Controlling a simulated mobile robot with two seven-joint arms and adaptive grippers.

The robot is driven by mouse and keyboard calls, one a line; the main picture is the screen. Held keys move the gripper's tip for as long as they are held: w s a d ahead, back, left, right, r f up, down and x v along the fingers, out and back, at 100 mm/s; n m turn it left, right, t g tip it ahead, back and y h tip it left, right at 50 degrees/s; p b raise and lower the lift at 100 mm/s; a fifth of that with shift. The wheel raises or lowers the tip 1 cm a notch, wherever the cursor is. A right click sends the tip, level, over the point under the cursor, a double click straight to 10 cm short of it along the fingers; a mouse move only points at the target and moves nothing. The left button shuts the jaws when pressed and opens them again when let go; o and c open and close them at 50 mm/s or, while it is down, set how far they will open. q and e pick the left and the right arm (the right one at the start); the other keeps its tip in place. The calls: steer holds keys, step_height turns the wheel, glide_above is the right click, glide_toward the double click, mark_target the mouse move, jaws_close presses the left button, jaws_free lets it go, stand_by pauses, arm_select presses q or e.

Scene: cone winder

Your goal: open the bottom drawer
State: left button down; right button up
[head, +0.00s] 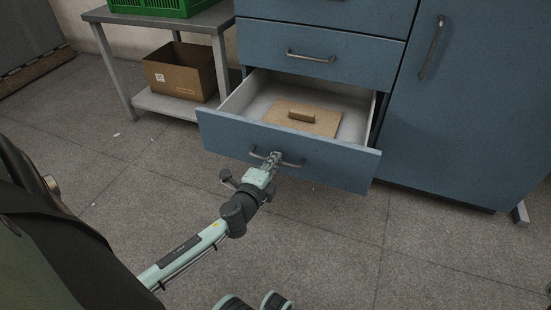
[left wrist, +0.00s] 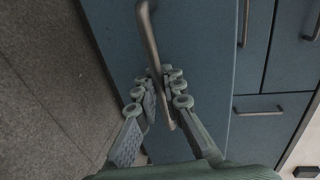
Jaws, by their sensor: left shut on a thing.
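The bottom drawer (head: 225,135) of the blue cabinet is pulled well out in the head view, with its pale inside showing. A flat brown board with a small block handle (head: 318,122) lies in it. The drawer's bar handle (head: 293,164) is on its front, and the handle (left wrist: 149,40) also shows in the left wrist view. My left gripper (head: 272,160) is shut on this handle; its fingers (left wrist: 162,88) close around the bar from both sides. My right gripper is not clearly visible.
A shut drawer (head: 345,72) is above, and a tall cabinet door (head: 470,110) is at right. A grey table (head: 215,20) with a cardboard box (head: 180,72) on its lower shelf and a green crate (head: 160,8) on top stands at left. The floor in front is clear.

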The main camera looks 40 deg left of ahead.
arm_select(q)
steer(key=c, duration=1.9)
jaws_free()
steer(key=shift+s+d, duration=0.1)
steer(key=shift+s, duration=0.1)
steer(key=v, duration=1.1)
steer(key=shift+s, duration=0.25)
steer(key=shift+r, duration=0.15)
